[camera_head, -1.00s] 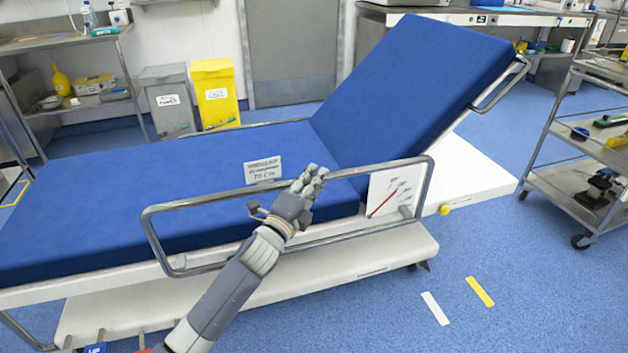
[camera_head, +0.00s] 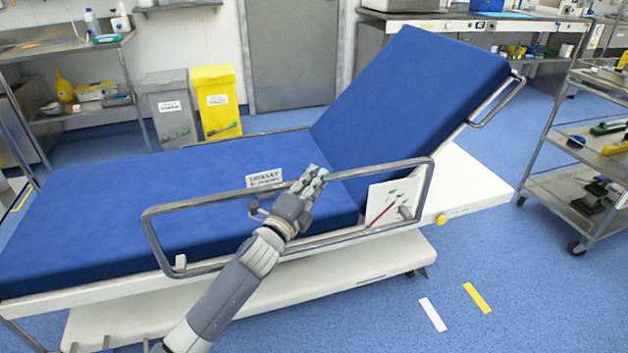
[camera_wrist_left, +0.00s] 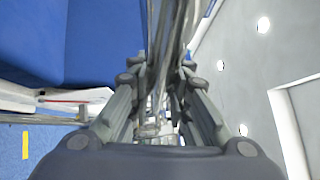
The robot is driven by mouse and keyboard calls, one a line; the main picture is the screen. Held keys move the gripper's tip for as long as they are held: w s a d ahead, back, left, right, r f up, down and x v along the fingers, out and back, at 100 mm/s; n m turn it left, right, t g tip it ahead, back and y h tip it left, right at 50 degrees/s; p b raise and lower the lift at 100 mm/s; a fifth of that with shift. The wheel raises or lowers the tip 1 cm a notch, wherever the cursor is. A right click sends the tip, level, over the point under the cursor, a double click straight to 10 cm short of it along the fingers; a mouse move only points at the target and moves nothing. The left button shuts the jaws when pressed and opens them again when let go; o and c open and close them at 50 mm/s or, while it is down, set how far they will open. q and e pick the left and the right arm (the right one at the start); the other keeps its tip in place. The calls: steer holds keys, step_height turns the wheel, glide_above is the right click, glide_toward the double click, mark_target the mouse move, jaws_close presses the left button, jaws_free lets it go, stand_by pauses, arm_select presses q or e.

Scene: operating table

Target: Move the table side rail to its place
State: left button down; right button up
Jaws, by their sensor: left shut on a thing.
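The table side rail (camera_head: 210,204) is a grey metal tube loop along the near side of the blue operating table (camera_head: 110,190). It stands upright, its top bar above the mattress edge. My left gripper (camera_head: 314,180) is shut on the rail's top bar near the middle. In the left wrist view the rail (camera_wrist_left: 165,45) runs between the fingers of my left gripper (camera_wrist_left: 160,85). My forearm and hand cover part of the rail's middle and lower bar. My right gripper is in neither view.
A white panel with a red line (camera_head: 394,203) is at the rail's right end, and a yellow knob (camera_head: 441,219) lies right of it. A steel cart (camera_head: 575,185) stands at the right.

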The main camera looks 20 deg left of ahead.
arm_select(q)
steer(key=shift+r, duration=0.45)
steer(key=c, duration=1.5)
jaws_free()
steer(key=shift+f, duration=0.1)
steer(key=shift+f, duration=0.15)
steer(key=shift+s+f, duration=0.1)
steer(key=shift+s, duration=0.25)
steer(key=v, duration=1.1)
steer(key=shift+s+a, duration=0.15)
